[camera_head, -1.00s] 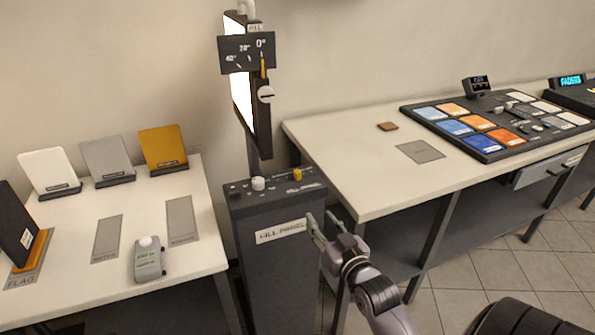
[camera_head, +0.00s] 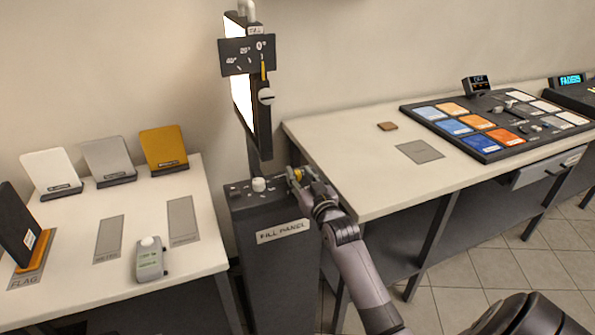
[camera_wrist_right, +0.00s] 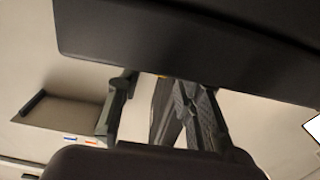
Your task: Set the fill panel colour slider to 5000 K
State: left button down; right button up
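The dark fill panel pedestal (camera_head: 275,262), labelled FILL PANEL, stands between two tables. Its sloped top holds a white knob (camera_head: 258,184) and a yellow slider knob (camera_head: 297,174) at the right. My right gripper (camera_head: 301,177) is at the yellow knob and partly covers it. In the right wrist view its two fingers (camera_wrist_right: 155,92) stand apart, with a small yellow patch between them. I cannot tell whether they touch the knob. The slider's scale is too small to read. The lit panel (camera_head: 243,95) is above the pedestal. My left gripper is not in view.
The left table (camera_head: 75,235) carries several upright cards and a small grey device (camera_head: 150,260). The right table (camera_head: 350,150) carries a board of coloured swatches (camera_head: 495,125) and a brown block (camera_head: 387,126). An angle plate (camera_head: 247,54) hangs by the lit panel.

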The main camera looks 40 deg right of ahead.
jog(key=shift+x, duration=1.15)
jog(key=shift+c, duration=0.5)
grip_shut()
